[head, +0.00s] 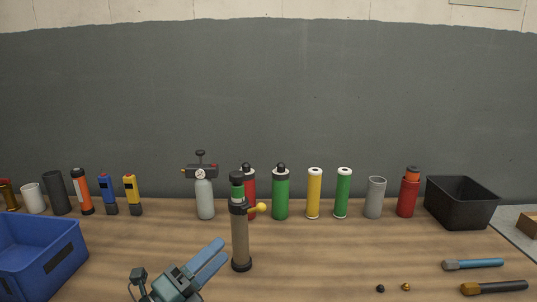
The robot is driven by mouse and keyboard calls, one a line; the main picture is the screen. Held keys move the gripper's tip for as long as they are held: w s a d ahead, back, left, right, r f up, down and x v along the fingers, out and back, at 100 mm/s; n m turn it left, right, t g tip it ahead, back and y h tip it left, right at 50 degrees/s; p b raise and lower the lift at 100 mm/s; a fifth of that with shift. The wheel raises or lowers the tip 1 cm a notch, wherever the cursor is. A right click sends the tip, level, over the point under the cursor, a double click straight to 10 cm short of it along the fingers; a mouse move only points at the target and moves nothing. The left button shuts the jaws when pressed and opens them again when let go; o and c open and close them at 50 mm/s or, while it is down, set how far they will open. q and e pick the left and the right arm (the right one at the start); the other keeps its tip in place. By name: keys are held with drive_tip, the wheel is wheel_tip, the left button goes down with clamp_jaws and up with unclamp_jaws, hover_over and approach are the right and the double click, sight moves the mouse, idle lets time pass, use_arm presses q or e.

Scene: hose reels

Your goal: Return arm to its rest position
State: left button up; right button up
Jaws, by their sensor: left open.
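My left gripper (221,249) is at the bottom centre-left of the head view, its blue fingers pointing up and to the right. It is open, with nothing seen between its fingers. Its fingertips lie just left of a tan cylinder (241,238) with a black base, a green and black top and a yellow knob (260,208). The cylinder stands upright on the wooden table (330,255), and a narrow gap shows between it and the fingers. My right gripper is not in view.
A blue bin (72,248) stands at left and a black bin (461,203) at back right. A grey bottle with a gauge (205,197), a green bottle (281,197) and several other cylinders line the back. Brushes (474,264) lie at right. The table right of the tan cylinder is mostly clear.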

use_arm(q)
drive_tip(key=s+a+f+n+g+y, duration=0.1)
drive_tip(key=s+f+n+y, duration=0.3)
drive_tip(key=f+n, duration=0.5)
drive_tip(key=s+a+f+n+g+y, duration=0.1)
drive_tip(key=s+f+n+y, duration=0.3)
drive_tip(key=s+f+n, duration=0.5)
drive_tip(key=s+a+f+n+g+y, duration=0.2)
drive_tip(key=s+f+n, duration=0.4)
drive_tip(key=f+n, duration=0.4)
drive_tip(key=shift+s+f+g+y, duration=0.15)
drive_tip(key=shift+f+g+y, duration=0.4)
drive_tip(key=shift+y, duration=0.55)
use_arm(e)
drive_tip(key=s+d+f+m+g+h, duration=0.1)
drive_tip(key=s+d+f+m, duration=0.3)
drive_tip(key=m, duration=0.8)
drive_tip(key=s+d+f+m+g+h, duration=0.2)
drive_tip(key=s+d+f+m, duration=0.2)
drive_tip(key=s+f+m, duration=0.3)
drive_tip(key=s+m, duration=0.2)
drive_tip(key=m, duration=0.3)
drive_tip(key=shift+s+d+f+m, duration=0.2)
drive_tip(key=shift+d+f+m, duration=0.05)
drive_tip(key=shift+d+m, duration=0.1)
